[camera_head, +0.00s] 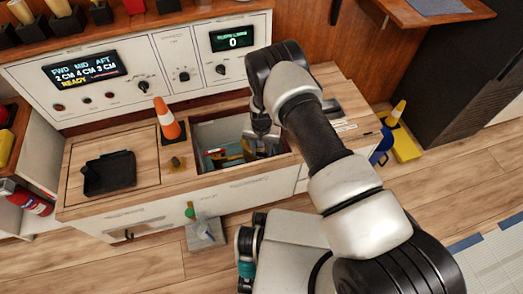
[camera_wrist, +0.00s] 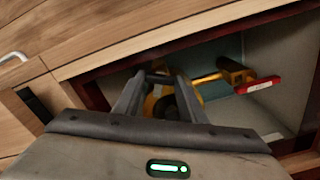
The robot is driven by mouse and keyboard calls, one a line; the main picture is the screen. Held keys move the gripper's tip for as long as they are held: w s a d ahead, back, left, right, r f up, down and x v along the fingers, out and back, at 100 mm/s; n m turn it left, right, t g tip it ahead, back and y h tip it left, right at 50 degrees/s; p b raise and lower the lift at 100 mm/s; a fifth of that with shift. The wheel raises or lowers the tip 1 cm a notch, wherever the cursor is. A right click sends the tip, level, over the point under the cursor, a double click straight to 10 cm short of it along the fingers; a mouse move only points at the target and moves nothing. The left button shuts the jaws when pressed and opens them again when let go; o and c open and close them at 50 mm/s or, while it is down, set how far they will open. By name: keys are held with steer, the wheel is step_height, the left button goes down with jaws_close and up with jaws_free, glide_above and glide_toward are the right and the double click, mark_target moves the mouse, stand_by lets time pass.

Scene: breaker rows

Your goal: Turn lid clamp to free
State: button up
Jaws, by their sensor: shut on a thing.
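My gripper (camera_head: 262,143) reaches down into the open compartment (camera_head: 224,132) in the counter. In the wrist view its two fingers (camera_wrist: 166,84) are closed on a yellow part (camera_wrist: 166,105), partly hidden between them. A yellow bar runs right from near the fingers to a yellow handle-like end (camera_wrist: 236,72), with a red tag (camera_wrist: 258,86) beside it. I cannot tell whether this yellow part is the lid clamp. A small brass-yellow knob (camera_head: 175,163) stands on the wood just left of the opening, apart from my gripper.
An orange cone (camera_head: 167,120) stands behind the opening's left end. A black tray (camera_head: 108,172) lies on the left panel. The control panel with a lit display (camera_head: 87,72) rises behind. The compartment's dark red rim (camera_wrist: 95,92) closely borders my gripper.

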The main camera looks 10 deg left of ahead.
steer(key=m, duration=0.6)
steer(key=shift+m, duration=0.3)
steer(key=m, duration=0.6)
stand_by(0.4)
steer(key=o, duration=1.1)
steer(key=shift+c, duration=0.2)
steer(key=shift+s, duration=0.1)
steer(key=shift+d, duration=0.1)
